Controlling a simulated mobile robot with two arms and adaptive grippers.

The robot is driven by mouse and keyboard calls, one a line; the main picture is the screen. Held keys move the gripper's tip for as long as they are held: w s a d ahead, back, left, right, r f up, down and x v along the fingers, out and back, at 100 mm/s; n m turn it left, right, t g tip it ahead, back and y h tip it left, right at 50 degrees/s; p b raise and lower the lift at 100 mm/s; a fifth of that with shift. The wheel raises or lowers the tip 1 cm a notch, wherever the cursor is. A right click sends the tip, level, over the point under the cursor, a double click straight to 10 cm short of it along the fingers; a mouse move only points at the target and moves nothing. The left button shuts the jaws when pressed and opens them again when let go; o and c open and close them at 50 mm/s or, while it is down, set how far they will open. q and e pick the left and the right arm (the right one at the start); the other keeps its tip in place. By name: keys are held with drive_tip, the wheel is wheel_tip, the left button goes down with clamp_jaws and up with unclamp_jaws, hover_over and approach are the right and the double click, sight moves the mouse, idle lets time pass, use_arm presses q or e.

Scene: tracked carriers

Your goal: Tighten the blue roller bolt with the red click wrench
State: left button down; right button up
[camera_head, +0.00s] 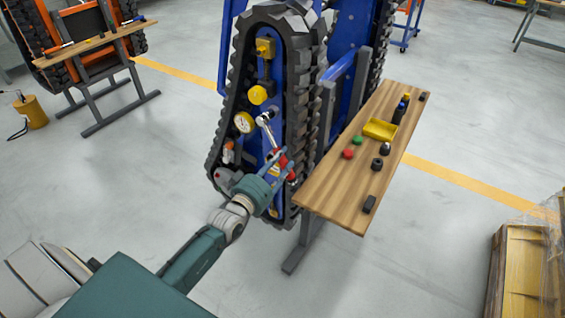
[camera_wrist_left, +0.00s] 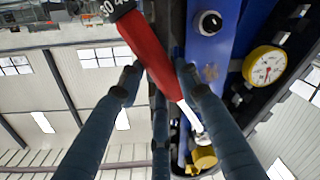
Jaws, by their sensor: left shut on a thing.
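My left gripper (camera_head: 284,164) is shut on the red handle of the click wrench (camera_head: 281,159), in front of the blue tracked carrier (camera_head: 271,138). The wrench's silver shaft runs up and left to its head (camera_head: 263,119), close to the blue plate below a yellow knob. In the left wrist view the fingers (camera_wrist_left: 158,74) flank the red handle (camera_wrist_left: 150,52), and the silver shaft ends near a yellow part (camera_wrist_left: 204,158). The bolt at the wrench head is hidden, so I cannot tell whether the head sits on it. My right gripper is out of view.
A wooden bench (camera_head: 335,191) stands right of the black track (camera_head: 300,95), holding a yellow tray (camera_head: 380,129), a red cap (camera_head: 348,154), a green cap (camera_head: 358,140) and dark parts. A gauge (camera_head: 243,122) is left of the wrench. Floor in front is clear.

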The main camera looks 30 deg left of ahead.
use_arm(q)
drive_tip(key=shift+a, duration=0.2)
drive_tip(key=shift+w+a+f+m+b, duration=0.1)
drive_tip(key=shift+a+f+m+b, duration=0.2)
drive_tip(key=shift+a+m+b, duration=0.35)
drive_tip(key=shift+a+f+m+b, duration=0.25)
drive_tip(key=shift+a+m+b, duration=0.3)
drive_tip(key=shift+m+b, duration=0.1)
